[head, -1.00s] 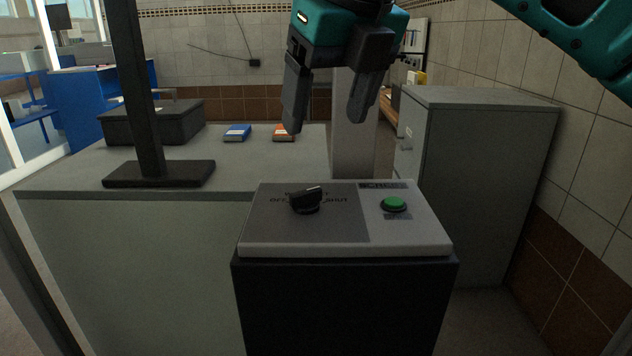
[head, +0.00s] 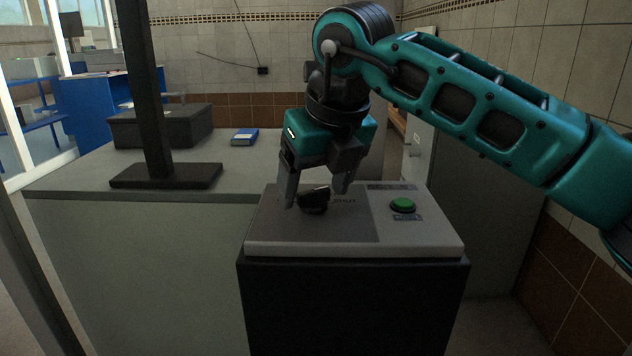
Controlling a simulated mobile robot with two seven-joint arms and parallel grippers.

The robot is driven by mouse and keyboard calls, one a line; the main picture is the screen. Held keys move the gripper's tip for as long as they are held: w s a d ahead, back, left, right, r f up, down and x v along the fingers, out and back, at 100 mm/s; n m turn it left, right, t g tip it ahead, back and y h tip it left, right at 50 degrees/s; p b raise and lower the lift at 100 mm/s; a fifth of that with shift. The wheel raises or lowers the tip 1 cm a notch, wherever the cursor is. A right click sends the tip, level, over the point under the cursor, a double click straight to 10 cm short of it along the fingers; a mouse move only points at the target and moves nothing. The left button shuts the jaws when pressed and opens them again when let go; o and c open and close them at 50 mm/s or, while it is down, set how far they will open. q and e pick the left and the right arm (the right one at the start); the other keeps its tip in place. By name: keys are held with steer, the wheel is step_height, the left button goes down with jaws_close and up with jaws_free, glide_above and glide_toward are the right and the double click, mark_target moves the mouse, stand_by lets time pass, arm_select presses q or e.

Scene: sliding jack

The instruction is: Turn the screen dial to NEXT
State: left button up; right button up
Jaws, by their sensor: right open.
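The black dial (head: 313,203) sits on the darker left half of the grey control panel (head: 430,236). Part of a printed label beside it reads SHUT; the rest is hidden by my gripper. My right gripper (head: 316,198) points down at the dial, open, with one finger left of the dial and the other behind and to its right. I cannot tell whether either finger touches it. My left gripper is not in view.
A green button (head: 403,205) is on the right of the panel, which tops a black pedestal (head: 350,305). A grey counter (head: 80,180) with a dark stand (head: 165,175), a dark box (head: 160,127) and a blue item (head: 244,137) lies behind left. A grey cabinet (head: 480,220) stands right.

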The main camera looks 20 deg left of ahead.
steer(key=c, duration=1)
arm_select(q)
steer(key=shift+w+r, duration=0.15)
arm_select(e)
steer(key=shift+c, duration=0.2)
